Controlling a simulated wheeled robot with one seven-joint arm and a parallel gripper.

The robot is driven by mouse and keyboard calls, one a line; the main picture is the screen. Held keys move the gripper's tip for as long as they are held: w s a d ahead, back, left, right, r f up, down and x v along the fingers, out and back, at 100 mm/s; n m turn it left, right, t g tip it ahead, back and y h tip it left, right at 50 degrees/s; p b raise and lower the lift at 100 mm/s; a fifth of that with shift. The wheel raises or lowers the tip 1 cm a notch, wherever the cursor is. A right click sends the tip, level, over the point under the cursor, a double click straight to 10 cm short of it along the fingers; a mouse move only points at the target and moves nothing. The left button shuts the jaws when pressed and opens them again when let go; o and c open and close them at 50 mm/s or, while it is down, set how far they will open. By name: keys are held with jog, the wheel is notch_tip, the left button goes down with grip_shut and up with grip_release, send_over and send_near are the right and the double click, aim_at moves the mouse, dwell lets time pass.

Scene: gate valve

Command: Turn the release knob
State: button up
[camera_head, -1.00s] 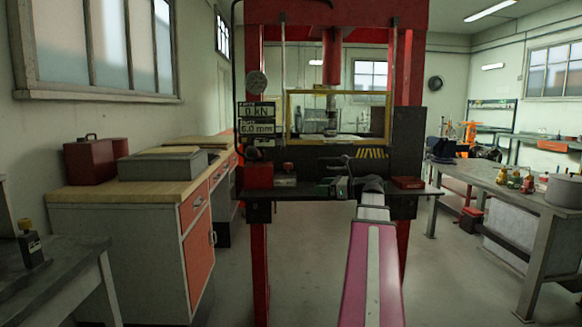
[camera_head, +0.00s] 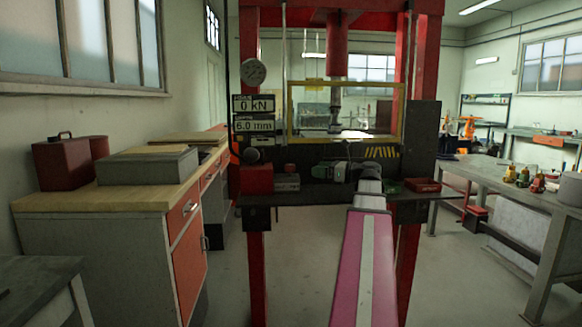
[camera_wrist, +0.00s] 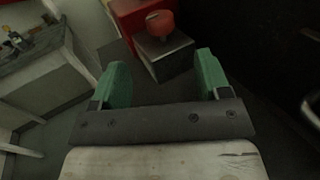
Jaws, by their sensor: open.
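The release knob (camera_wrist: 161,24) is a round red knob on top of a small grey box (camera_wrist: 163,52) in the wrist view. In the head view the grey box (camera_head: 287,183) stands on the press's front shelf, and the knob on it is small and dark. My gripper (camera_wrist: 157,75) has two green fingers spread wide with nothing between them. The knob shows beyond the fingertips, apart from them. In the head view my gripper (camera_head: 326,170) is over the shelf, to the right of the grey box.
A red box (camera_head: 258,180) sits left of the grey box. A smaller red tray (camera_head: 423,185) lies at the shelf's right end. The red press frame (camera_head: 422,120) rises around. A cabinet (camera_head: 100,250) stands left, a workbench (camera_head: 520,190) right. Open floor shows between them.

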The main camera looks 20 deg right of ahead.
aim_at(294, 167)
jog(key=x, duration=1)
jog(key=shift+w+a, duration=0.15)
jog(key=shift+a, duration=0.05)
jog(key=c, duration=0.9)
